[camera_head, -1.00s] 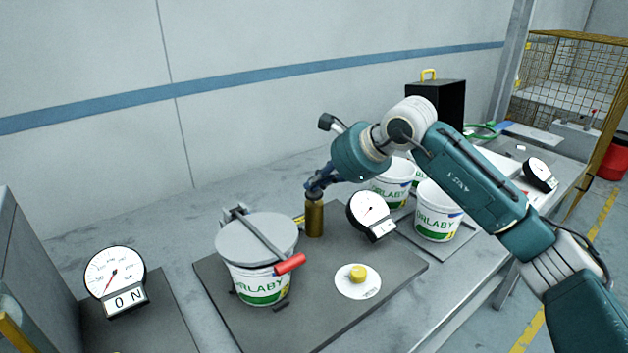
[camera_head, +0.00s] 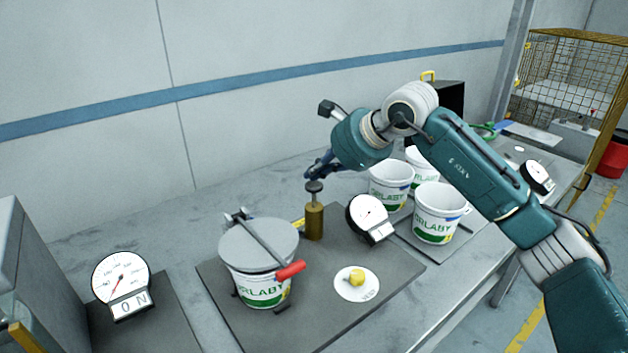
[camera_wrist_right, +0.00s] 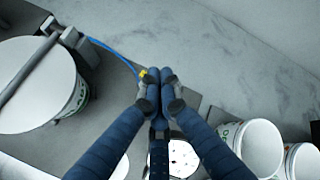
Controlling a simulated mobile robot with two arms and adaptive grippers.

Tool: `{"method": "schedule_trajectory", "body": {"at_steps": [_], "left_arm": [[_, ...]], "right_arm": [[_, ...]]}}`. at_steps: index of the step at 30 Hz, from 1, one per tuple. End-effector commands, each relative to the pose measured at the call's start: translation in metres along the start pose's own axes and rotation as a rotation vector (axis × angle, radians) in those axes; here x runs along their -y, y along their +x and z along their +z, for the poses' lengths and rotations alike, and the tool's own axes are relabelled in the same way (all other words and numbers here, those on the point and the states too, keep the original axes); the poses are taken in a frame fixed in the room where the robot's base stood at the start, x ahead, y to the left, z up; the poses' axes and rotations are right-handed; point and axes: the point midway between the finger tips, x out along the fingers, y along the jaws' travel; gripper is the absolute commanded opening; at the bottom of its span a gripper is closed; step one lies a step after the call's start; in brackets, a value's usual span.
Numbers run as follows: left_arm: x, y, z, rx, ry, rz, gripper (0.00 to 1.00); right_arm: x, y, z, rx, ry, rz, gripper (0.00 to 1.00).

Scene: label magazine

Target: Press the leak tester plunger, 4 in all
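The leak tester plunger has a dark round knob (camera_head: 314,187) on a short rod, standing up out of a brass cylinder (camera_head: 314,222). My right gripper (camera_head: 312,170) is just above the knob, fingers pointing down at it; I cannot tell whether they touch. In the wrist view the right gripper's fingertips (camera_wrist_right: 160,88) are together with nothing between them, and they hide the plunger. Right of the cylinder is a round gauge (camera_head: 367,210) with a small display. A lidded tub (camera_head: 262,285) is clamped under a grey plate with a red handle (camera_head: 290,270). My left gripper is not in view.
A dark base plate (camera_head: 335,310) carries the tester, with a yellow button on a white disc (camera_head: 350,293). Open white tubs (camera_head: 437,225) stand at the right. A force gauge (camera_head: 120,278) reading "0 N" is at the left. The rear table strip is bare.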

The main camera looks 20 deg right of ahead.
Motion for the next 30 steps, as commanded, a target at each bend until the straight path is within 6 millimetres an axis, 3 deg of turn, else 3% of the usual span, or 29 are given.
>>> {"method": "schedule_trajectory", "body": {"at_steps": [13,30], "left_arm": [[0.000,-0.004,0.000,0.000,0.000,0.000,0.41],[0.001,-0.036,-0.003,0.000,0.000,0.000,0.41]], "right_arm": [[0.004,-0.005,0.004,0.001,-0.001,-0.002,0.00],[0.028,-0.038,0.028,0.001,-0.001,-0.002,0.00]]}}
